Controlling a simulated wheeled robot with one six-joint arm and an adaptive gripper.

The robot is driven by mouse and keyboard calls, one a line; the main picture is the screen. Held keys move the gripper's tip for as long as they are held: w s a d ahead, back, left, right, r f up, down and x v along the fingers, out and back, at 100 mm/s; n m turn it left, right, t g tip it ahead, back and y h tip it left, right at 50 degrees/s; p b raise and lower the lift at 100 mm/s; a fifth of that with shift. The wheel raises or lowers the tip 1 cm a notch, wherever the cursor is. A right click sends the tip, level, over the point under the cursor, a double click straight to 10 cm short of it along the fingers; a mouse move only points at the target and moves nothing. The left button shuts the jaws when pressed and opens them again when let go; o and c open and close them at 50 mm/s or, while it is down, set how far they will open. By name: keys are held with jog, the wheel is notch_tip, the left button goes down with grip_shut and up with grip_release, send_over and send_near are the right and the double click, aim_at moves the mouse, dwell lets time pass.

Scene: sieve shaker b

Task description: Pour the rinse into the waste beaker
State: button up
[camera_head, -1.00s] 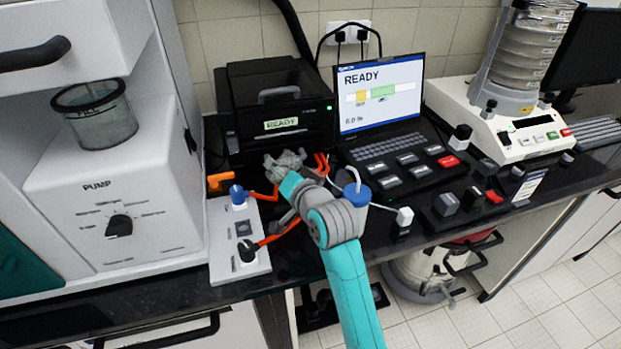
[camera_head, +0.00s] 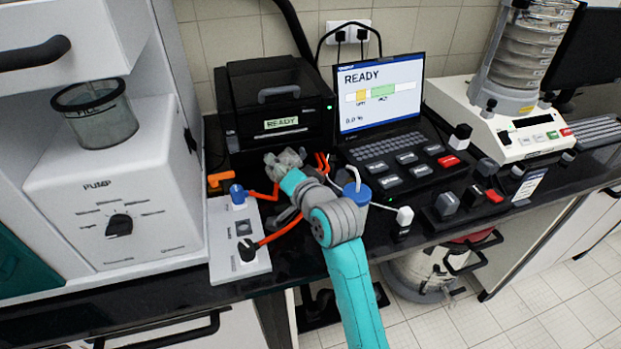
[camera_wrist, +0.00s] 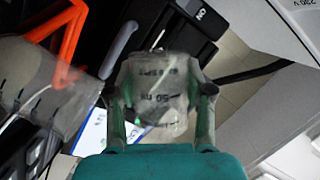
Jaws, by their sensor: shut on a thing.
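My gripper (camera_wrist: 160,92) is shut on a small clear beaker (camera_wrist: 163,112) with printed graduations, in the middle of the wrist view. The beaker looks tilted, but I cannot make out liquid in it. In the head view my gripper (camera_head: 286,163) is over the bench in front of the black printer-like unit, and the beaker there is hard to separate from the fingers. A larger clear graduated vessel (camera_wrist: 28,82) stands left of the held beaker in the wrist view. It may be the waste beaker; I cannot tell whether the two touch.
A valve panel (camera_head: 238,235) with orange hoses is at left, beside the pump (camera_head: 115,190). The black unit (camera_head: 278,100) and the laptop (camera_head: 380,95) stand behind.

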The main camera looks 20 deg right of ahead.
jog(key=shift+f+m, duration=0.3)
jog(key=shift+m, duration=0.5)
dwell(0.4)
jog(key=shift+d+r+m+t+y, duration=0.1)
jog(key=shift+r+m+t+y, duration=0.3)
jog(key=shift+m, duration=0.3)
dwell(0.4)
jog(key=shift+d+r+m, duration=0.35)
jog(key=shift+d+m, duration=0.3)
jog(key=shift+m, duration=0.15)
dwell(0.6)
jog(key=shift+d+r+m+t+y+p, duration=0.15)
jog(key=shift+r+m+t+y+p, duration=0.2)
jog(key=shift+m, duration=0.45)
dwell(0.6)
jog(key=shift+d+f+m+t, duration=0.25)
jog(key=shift+f+m, duration=0.2)
jog(key=shift+m, duration=0.35)
dwell(0.6)
jog(key=shift+a+r+n, duration=0.25)
jog(key=shift+r+n, duration=0.3)
jog(key=shift+n, duration=0.15)
jog(key=a+f+n+g, duration=0.1)
jog(key=n, duration=0.2)
jog(key=shift+a+f, duration=0.1)
jog(key=shift+f, duration=0.1)
